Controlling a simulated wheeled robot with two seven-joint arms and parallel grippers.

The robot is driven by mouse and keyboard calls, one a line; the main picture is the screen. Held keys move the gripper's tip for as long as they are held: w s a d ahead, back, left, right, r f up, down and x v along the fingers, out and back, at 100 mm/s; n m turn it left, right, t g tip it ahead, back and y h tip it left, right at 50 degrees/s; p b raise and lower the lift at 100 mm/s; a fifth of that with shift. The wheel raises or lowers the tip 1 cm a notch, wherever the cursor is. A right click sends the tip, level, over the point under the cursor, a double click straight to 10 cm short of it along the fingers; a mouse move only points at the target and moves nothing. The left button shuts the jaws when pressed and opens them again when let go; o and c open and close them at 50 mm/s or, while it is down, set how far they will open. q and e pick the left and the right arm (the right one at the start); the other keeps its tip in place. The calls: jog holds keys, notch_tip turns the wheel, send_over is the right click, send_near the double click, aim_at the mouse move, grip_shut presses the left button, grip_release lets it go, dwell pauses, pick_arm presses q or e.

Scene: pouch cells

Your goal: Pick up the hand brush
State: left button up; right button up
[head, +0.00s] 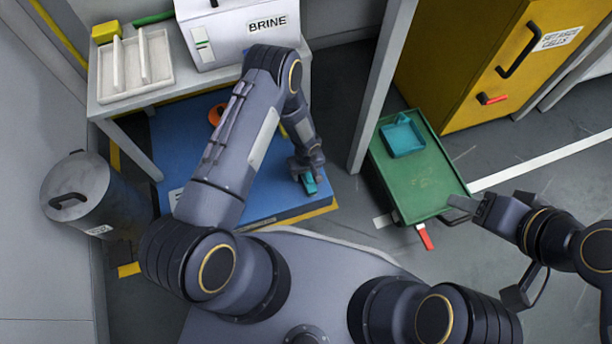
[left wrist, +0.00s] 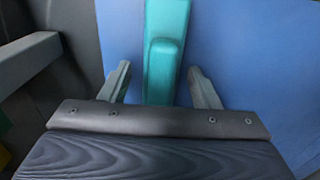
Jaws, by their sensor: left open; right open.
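The teal hand brush (head: 310,184) lies on the blue mat (head: 262,196) near its front right edge, mostly covered by my left gripper (head: 308,178) in the head view. In the left wrist view the teal handle (left wrist: 164,70) runs up between the two fingers of my left gripper (left wrist: 159,66). The fingers are open, one on each side, with a gap between each and the handle. The bristles cannot be made out. My right gripper (head: 455,209) is open and empty beside the front right corner of the green cart.
A teal dustpan (head: 403,138) lies on the green cart (head: 425,180), which has a red handle (head: 425,237). A table (head: 135,98) with a white BRINE box (head: 235,30) stands behind the mat. A grey bin (head: 80,195) is at left, a yellow cabinet (head: 470,60) at back right.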

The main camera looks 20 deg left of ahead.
pick_arm(q)
jog(key=shift+f, duration=0.15)
jog(key=c, duration=1.1)
